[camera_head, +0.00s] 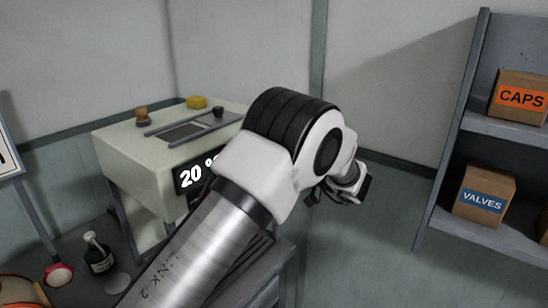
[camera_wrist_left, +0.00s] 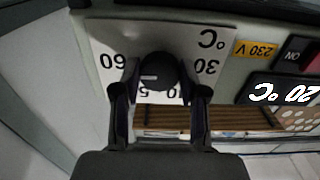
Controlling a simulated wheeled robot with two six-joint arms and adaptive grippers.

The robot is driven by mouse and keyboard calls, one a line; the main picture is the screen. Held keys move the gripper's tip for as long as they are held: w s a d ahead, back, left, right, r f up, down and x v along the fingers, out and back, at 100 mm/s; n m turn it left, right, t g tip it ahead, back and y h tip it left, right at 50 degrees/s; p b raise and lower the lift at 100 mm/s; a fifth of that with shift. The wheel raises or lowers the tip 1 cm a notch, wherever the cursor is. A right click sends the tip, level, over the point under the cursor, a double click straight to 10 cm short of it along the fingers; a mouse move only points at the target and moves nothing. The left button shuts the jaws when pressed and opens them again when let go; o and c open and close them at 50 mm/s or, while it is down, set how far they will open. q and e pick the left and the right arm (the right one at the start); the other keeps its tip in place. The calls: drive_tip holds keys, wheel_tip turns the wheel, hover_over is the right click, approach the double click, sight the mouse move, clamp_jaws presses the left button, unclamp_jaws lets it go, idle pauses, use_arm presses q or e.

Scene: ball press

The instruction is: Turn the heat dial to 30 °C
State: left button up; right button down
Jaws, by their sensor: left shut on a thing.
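The heat dial (camera_wrist_left: 158,72) is a round black knob with a short white mark, set on a white scale plate (camera_wrist_left: 215,32) in the left wrist view. That view is upside down; 60 and 30 on the scale are readable, and other numbers are partly hidden by the knob and fingers. My left gripper (camera_wrist_left: 158,78) is shut on the dial, one finger on each side. The display (camera_wrist_left: 285,93) reads 20 °C, and it also shows on the machine (camera_head: 125,165) in the head view. My arm hides the dial there. My right gripper is out of view.
A red ON switch (camera_wrist_left: 295,55) and a yellow 230 V label (camera_wrist_left: 254,50) are beside the scale. A green bottle (camera_head: 98,254) and a red-rimmed round item (camera_head: 60,275) stand at lower left. Shelves with CAPS (camera_head: 520,98) and VALVES (camera_head: 484,197) boxes are at right.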

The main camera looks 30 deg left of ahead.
use_arm(q)
drive_tip(key=shift+r+n+b, duration=0.1)
drive_tip(key=shift+n+b, duration=17.6)
drive_tip(key=shift+b, duration=0.75)
drive_tip(key=o, duration=1.1)
drive_tip(key=shift+o, duration=0.2)
